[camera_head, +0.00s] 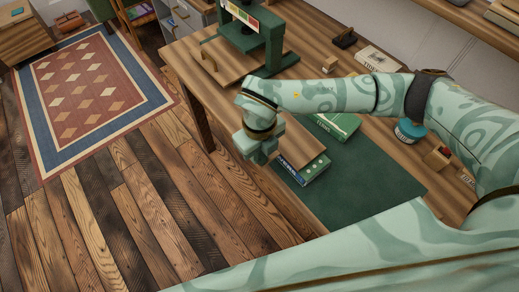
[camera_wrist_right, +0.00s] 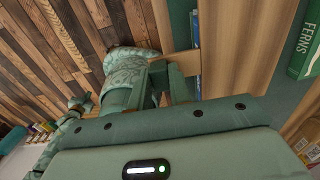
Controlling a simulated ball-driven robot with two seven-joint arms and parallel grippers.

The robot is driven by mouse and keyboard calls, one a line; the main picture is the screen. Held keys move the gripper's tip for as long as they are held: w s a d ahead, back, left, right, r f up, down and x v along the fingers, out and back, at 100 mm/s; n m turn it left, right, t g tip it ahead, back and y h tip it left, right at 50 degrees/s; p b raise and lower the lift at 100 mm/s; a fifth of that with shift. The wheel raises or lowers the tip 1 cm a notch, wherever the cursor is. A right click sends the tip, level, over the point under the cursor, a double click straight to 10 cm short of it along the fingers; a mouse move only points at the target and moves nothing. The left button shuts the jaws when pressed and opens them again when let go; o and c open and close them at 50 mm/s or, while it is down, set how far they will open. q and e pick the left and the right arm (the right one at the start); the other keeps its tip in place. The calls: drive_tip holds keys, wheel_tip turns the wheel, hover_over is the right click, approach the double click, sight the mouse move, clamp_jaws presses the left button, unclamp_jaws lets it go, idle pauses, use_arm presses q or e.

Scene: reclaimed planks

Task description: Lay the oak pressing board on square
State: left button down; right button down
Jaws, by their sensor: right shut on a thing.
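The oak pressing board (camera_head: 299,146) is a plain brown slab over a book with a blue and green edge (camera_head: 308,172) on the table's near part. The board also fills the middle right of the right wrist view (camera_wrist_right: 238,50). My right gripper (camera_head: 262,155) is at the board's left side. In the wrist view its fingers (camera_wrist_right: 170,75) are shut on a wooden part at the board's left edge. The blue book edge (camera_wrist_right: 196,55) shows beside the board there. I cannot tell whether the board rests fully on the book.
A green FERNS book (camera_head: 338,126) lies just right of the board. A dark green mat (camera_head: 375,185) covers the near table. A green press (camera_head: 262,45) stands at the back. A blue jar (camera_head: 409,130) stands right. Plank floor (camera_head: 110,215) lies left of the table.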

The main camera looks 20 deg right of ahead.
drive_tip(key=shift+f, duration=0.55)
drive_tip(key=c, duration=1.2)
unclamp_jaws()
wheel_tip(320, 180, up, 16)
drive_tip(key=p, duration=0.3)
drive_tip(key=shift+r+p, duration=0.15)
drive_tip(key=shift+p, duration=0.2)
